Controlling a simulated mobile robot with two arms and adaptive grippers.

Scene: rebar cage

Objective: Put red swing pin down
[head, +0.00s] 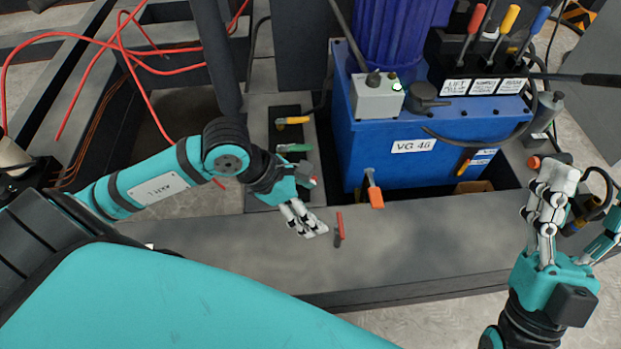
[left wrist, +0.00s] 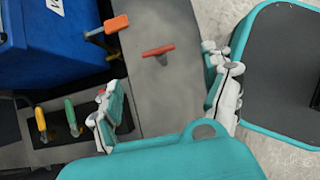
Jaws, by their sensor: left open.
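The red swing pin (head: 340,225) lies on the grey ledge (head: 420,245), with its grey part resting on the surface. In the left wrist view the pin (left wrist: 158,50) lies ahead of the fingers and apart from them. My left gripper (head: 310,228) is just left of the pin in the head view. In the left wrist view its fingers (left wrist: 170,95) are spread, with nothing between them. My right gripper (head: 550,195) is at the right, above the ledge's right end. Its fingers point up the picture, and I cannot tell whether they are open.
A blue tank unit (head: 400,155) stands behind the ledge, with an orange-handled pin (head: 374,190) at its front. Yellow (head: 292,120) and green (head: 295,148) handles sit in a dark holder at left. Labelled levers (head: 485,85) stand at the back right. The ledge right of the pin is clear.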

